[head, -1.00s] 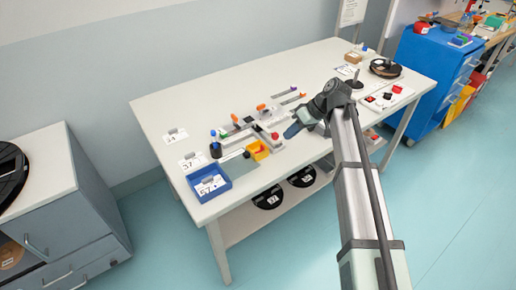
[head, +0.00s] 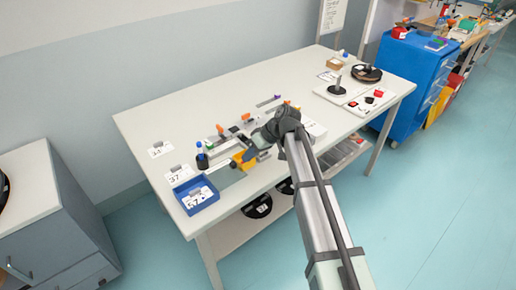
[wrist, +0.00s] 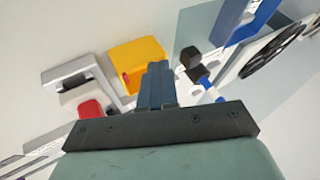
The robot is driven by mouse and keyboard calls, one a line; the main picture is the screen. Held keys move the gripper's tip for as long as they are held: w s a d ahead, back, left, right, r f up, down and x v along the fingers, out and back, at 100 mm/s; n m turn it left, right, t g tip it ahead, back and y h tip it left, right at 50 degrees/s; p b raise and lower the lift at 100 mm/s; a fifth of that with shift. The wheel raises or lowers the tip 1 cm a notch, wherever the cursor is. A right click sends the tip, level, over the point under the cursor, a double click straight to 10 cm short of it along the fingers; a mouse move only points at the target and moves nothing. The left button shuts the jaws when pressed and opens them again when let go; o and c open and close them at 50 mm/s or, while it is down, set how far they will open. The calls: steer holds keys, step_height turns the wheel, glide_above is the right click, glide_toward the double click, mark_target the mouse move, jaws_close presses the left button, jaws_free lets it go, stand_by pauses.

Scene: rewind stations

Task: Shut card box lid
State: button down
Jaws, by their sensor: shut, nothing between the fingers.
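A blue open-topped box (head: 199,201) with white cards, one marked 57, stands at the table's front left corner. Blue walls also show at the top right of the wrist view (wrist: 238,28). I cannot make out a separate lid on it.
A dark holder with a blue-capped bottle (head: 202,157) stands behind the blue box. Number cards (head: 160,149) lie farther left. Grey fixtures with orange knobs (head: 246,117) stand behind my gripper. The table's back left is clear.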

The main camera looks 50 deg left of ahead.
steer(key=shift+s, duration=1.1)
glide_toward(218, 175)
steer(key=s+f, duration=0.1)
steer(key=s, duration=0.1)
steer(key=s+a+f, duration=0.1)
steer(key=s+f, duration=0.1)
steer(key=s, duration=0.1)
steer(key=s+a+f, duration=0.1)
steer(key=s, duration=0.1)
steer(key=shift+s+f, duration=0.15)
steer(key=shift+f, duration=0.15)
steer(key=w, duration=0.4)
steer(key=shift+w, duration=0.3)
steer(key=v, duration=1)
